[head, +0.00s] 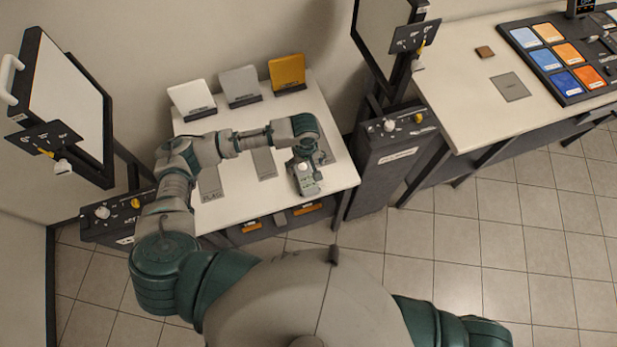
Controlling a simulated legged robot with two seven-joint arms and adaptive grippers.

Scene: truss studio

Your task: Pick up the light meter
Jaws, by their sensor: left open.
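The light meter (307,184) appears to be the small grey device with a pale round dome near the front right of the small white table (235,215). My left arm reaches over the table from the left. My left gripper (306,162) is open, just above and behind the device. The hand partly hides it, and I cannot tell whether the fingers touch it. My right gripper is out of view.
White, grey and orange cards (287,72) stand along the table's back. Flat grey plates (210,183) lie on its top. Dark-framed light panels (70,90) flank the table. A larger table (460,105) at right carries a control panel (568,55).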

